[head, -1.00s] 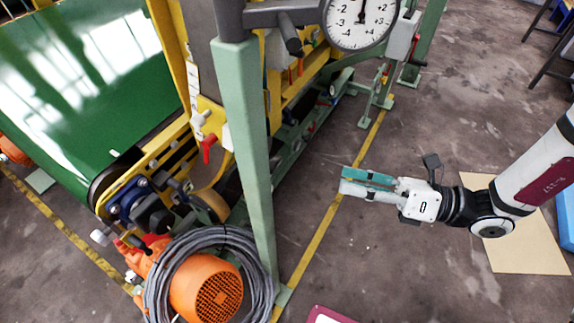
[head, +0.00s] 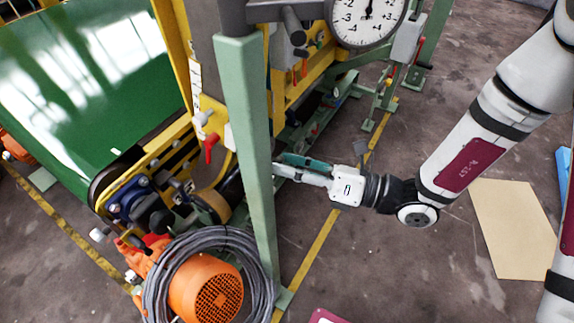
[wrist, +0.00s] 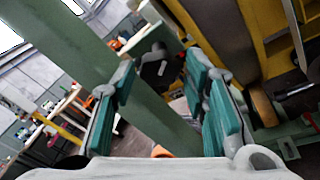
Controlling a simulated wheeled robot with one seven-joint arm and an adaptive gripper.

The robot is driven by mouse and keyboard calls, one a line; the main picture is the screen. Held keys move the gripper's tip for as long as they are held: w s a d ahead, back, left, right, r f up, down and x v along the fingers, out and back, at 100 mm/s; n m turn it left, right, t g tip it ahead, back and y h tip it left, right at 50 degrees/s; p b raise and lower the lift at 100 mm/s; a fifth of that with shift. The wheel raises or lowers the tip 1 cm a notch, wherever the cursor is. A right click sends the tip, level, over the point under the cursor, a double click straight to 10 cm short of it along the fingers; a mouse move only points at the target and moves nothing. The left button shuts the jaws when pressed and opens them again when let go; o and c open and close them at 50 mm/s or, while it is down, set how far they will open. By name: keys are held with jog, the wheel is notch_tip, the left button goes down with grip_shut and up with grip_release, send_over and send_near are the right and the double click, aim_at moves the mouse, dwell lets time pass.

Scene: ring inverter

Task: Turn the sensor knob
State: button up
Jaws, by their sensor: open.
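My gripper (head: 286,167) is open and empty. In the head view its teal-padded fingers point left, and their tips meet the right edge of the green post (head: 248,140); I cannot tell whether they touch it. In the wrist view the fingers (wrist: 165,95) stand apart, with the green post (wrist: 140,100) showing between them. A dark fitting (wrist: 154,66) shows beyond the fingertips. In the head view a red handle (head: 211,148) and a pale knob (head: 204,117) sit on the yellow frame, left of the post. I cannot tell which part is the sensor knob.
A green conveyor belt (head: 70,90) lies at the left. An orange motor (head: 205,289) with a coiled grey cable (head: 158,270) stands at the post's foot. A round dial (head: 367,18) is above. The floor at the right is mostly clear, with a tan sheet (head: 518,225).

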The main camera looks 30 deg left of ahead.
jog(key=shift+s+a, duration=0.1)
jog(key=shift+a, duration=0.3)
jog(key=shift+c, duration=0.2)
jog(key=c, duration=0.8)
jog(key=shift+c, duration=0.2)
jog(key=m+g+p, duration=0.1)
jog(key=m, duration=0.2)
jog(key=m+g+y+p, duration=0.1)
jog(key=m, duration=0.1)
jog(key=m+y+p, duration=0.1)
jog(key=m, duration=0.2)
jog(key=shift+w+f+m+g, duration=0.25)
jog(key=shift+f+m+g, duration=0.05)
jog(key=shift+g, duration=0.1)
jog(key=shift+y, duration=0.3)
